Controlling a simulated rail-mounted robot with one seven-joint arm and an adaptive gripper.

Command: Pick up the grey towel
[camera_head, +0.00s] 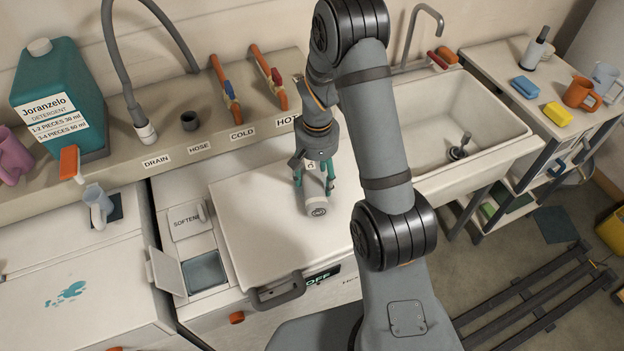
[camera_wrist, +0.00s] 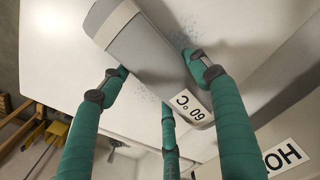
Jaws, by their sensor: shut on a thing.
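The grey towel (camera_head: 317,210) is a tight roll with a white band, and its spiral end faces the front in the head view. It is at the white washer lid (camera_head: 262,240); whether it touches the lid is unclear. My gripper (camera_head: 313,182) points down over it with teal fingers on either side. In the wrist view the towel (camera_wrist: 150,60) fills the space between the fingertips of my gripper (camera_wrist: 155,72). Its white tag reads "60 °C". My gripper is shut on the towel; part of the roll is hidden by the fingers.
An open dispenser flap (camera_head: 166,272) stands at the lid's left. A white sink (camera_head: 455,130) lies to the right, beyond my arm.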

